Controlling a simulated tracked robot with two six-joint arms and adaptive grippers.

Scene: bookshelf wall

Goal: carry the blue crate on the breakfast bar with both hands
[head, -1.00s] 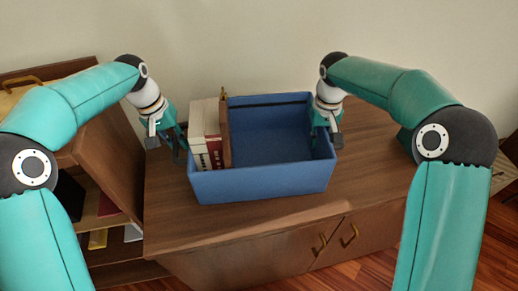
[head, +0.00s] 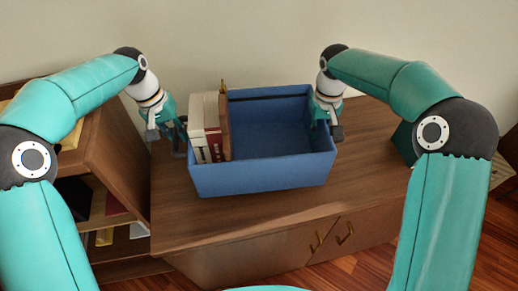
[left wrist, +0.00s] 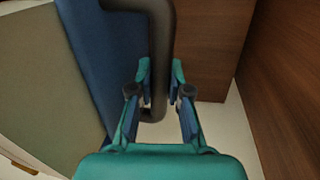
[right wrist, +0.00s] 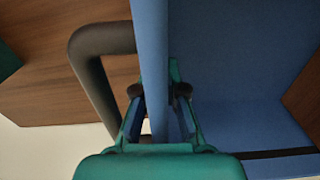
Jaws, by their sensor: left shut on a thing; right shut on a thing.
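The blue crate (head: 262,177) is in the middle of the head view, over the wooden cabinet top, and looks level. Several books (head: 197,141) stand upright at its left end. My left gripper (head: 180,145) is at the crate's left side. In the left wrist view its fingers (left wrist: 160,95) are shut on the dark bar handle (left wrist: 161,50), outside the blue wall (left wrist: 90,60). My right gripper (head: 328,132) is at the right side. In the right wrist view its fingers (right wrist: 156,95) are shut astride the crate's blue wall (right wrist: 150,40), next to a dark handle (right wrist: 82,60). The crate's underside is hidden.
The wooden cabinet top (head: 385,135) has free room right of the crate. A dark teal object (head: 403,143) stands there, partly behind my right arm. An open wooden shelf unit (head: 125,165) with several items adjoins on the left. A plain wall (head: 240,35) is behind.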

